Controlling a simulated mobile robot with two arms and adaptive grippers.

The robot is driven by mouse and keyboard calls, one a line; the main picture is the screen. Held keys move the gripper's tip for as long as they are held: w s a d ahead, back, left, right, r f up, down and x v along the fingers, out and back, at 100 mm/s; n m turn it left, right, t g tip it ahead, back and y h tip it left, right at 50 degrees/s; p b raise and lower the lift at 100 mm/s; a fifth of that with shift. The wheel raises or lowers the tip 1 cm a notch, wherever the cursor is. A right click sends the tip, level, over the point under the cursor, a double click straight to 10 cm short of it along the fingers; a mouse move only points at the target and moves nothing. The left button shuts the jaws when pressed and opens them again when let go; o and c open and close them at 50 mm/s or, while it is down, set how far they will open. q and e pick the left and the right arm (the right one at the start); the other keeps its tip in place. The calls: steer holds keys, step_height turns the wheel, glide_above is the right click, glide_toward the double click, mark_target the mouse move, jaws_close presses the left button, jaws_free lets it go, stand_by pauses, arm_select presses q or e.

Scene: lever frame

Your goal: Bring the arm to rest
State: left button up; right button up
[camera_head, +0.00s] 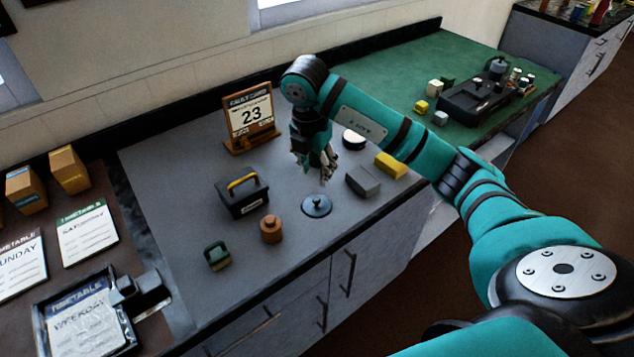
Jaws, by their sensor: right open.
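My right arm, teal with black bands, reaches in from the lower right over the grey worktop (170,215). Its gripper (325,178) points down and is open. The gripper hangs above the middle of the worktop, just behind the round blue-grey lidded piece (317,206). Nothing shows between its fingers. A dark green thing behind the fingers is mostly hidden. My left gripper is not in view.
A green mat (390,65) lies beyond. The worktop's left part is clear.

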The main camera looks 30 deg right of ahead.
steer(key=shift+r, duration=0.35)
